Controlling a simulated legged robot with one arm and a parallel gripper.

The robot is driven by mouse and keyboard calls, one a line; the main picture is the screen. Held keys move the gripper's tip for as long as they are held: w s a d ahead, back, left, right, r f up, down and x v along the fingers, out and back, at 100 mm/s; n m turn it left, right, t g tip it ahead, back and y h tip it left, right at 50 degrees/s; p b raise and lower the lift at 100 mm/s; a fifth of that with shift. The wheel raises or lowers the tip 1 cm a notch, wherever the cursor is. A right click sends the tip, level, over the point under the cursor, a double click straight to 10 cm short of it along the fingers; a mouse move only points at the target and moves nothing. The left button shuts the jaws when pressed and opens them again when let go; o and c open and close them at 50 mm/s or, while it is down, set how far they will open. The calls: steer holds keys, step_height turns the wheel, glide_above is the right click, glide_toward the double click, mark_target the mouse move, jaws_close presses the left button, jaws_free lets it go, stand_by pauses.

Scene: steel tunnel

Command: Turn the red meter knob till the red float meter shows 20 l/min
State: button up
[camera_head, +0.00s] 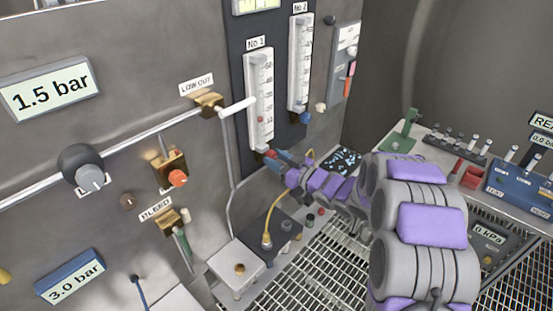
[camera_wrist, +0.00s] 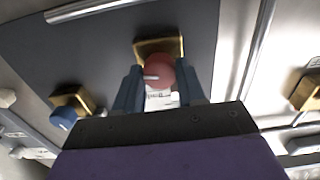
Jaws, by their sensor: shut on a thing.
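The red meter knob (camera_wrist: 158,71) sits in front of a brass block in the wrist view, with a pale pointer mark toward its left. My gripper (camera_wrist: 159,88) is shut on the red knob, one blue-grey finger on each side. In the head view my gripper (camera_head: 276,157) is at the foot of the No 1 float meter (camera_head: 259,100), where a bit of the red knob (camera_head: 270,154) shows. A small reddish float (camera_head: 261,119) shows low in the No 1 tube. Its exact reading is too small to tell.
The No 2 float meter (camera_head: 300,62) stands to the right, with a blue knob (camera_head: 305,118) below it. The white LOW OUT lever (camera_head: 237,107) sticks out just left of No 1. A bench with instruments (camera_head: 480,165) is at the right.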

steer(key=o, duration=1.1)
steer(key=shift+c, duration=0.2)
steer(key=shift+d, duration=0.1)
steer(key=p+v, duration=0.2)
steer(key=v, duration=1.5)
steer(key=shift+d+f, duration=0.1)
